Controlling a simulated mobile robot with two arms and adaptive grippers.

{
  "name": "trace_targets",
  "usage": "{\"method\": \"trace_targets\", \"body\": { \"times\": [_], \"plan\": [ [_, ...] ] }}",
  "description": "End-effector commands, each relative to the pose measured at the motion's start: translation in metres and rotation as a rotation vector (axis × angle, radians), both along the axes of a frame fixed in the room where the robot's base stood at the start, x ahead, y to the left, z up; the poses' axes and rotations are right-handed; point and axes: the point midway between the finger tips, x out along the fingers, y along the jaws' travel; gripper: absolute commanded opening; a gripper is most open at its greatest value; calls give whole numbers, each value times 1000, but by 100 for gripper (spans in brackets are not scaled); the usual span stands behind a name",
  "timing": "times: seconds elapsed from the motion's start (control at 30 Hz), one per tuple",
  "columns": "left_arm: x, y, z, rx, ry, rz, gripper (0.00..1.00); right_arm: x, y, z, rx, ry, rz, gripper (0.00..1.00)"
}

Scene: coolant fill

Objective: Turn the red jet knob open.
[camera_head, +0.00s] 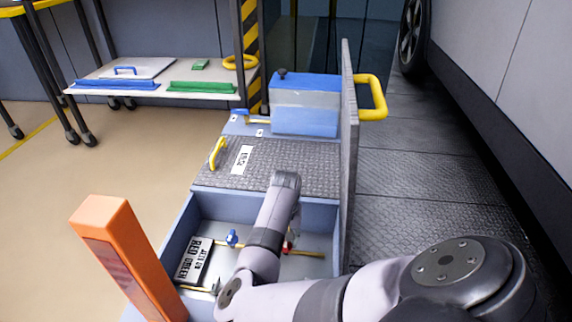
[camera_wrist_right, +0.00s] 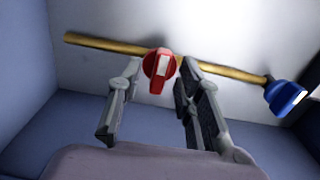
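The red jet knob (camera_wrist_right: 159,70) sits on a brass pipe along the pale wall of the open compartment, seen in the right wrist view. Its white-marked handle points downward in that view. My right gripper (camera_wrist_right: 153,98) is open, with one finger on each side of the knob and a gap to both. In the head view, my right arm reaches down into the compartment and hides most of the knob; a small red part (camera_head: 287,246) shows beside the arm. My left gripper is not in view.
A blue knob (camera_wrist_right: 286,97) sits on the same pipe, to the right in the wrist view. A sign (camera_head: 194,260) stands in the compartment (camera_head: 185,225). An orange post (camera_head: 128,255) is at its left; an upright panel (camera_head: 348,150) with a yellow handle bounds its right.

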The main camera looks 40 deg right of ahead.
Motion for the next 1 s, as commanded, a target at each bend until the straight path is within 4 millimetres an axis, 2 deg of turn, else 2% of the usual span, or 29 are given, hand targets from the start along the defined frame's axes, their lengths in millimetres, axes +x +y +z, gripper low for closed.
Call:
{"method": "trace_targets", "body": {
  "times": [0.27, 0.73, 1.0],
  "plan": [
    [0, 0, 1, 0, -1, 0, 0, 0, 0, -1, 0, 0, 0, 32],
    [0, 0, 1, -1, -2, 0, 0, 0, 0, 0, 0, 0, 0, 0],
    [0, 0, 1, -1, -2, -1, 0, 0, 0, 0, 0, 0, 0, 0]
  ]
}}
